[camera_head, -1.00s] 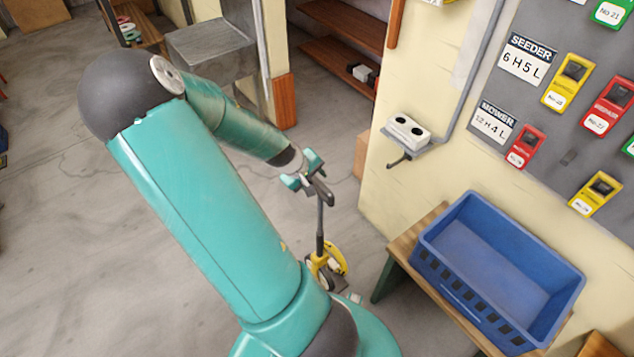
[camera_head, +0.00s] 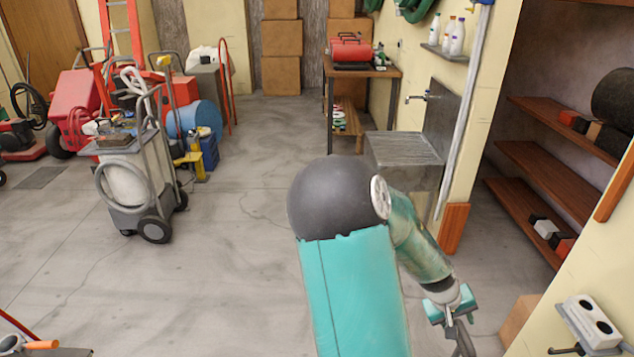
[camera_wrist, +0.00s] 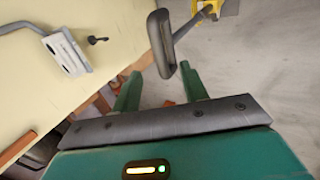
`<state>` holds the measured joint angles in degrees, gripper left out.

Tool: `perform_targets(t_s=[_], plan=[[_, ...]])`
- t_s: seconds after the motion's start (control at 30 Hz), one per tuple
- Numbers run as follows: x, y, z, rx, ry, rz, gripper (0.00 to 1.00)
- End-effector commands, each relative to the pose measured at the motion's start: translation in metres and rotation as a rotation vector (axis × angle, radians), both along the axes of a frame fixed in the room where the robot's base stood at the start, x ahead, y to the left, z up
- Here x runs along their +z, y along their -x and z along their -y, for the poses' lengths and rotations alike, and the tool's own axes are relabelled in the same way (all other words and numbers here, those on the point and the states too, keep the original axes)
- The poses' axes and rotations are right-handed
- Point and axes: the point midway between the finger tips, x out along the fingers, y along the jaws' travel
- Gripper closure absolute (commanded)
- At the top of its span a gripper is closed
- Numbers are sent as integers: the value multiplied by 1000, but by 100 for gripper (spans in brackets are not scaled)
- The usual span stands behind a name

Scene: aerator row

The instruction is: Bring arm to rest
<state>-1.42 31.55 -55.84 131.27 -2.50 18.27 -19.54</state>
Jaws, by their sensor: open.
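My gripper (camera_head: 451,307) is at the lower right of the head view, at the end of my teal arm. In the wrist view its two green fingers (camera_wrist: 160,72) stand apart. A dark loop-shaped handle (camera_wrist: 157,44) on a dark shaft lies just beyond the fingertips, in line with the gap. I cannot tell whether it touches them. The shaft leads to a yellow part (camera_wrist: 207,10) at the top edge. In the head view a dark piece of the handle (camera_head: 463,340) shows just below my gripper, cut off by the frame.
A cream wall with a white twin-holed box (camera_head: 590,322) and a hook stands at right. Shelves (camera_head: 545,165), a metal sink (camera_head: 405,148) and a cardboard box (camera_head: 520,318) are near. A wheeled cart (camera_head: 135,180) stands at left. The floor between is clear.

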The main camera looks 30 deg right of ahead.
Motion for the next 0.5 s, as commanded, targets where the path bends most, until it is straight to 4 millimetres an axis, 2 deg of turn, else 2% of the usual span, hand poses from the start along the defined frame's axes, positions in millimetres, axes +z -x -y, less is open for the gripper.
perform_targets(t_s=[0.17,0.27,0.37,0.5], plan=[[0,-4,-4,2,-11,12,56],[2,-18,-20,11,-47,52,56],[9,-41,-50,27,-112,118,56],[30,-75,-101,69,-212,216,56]])
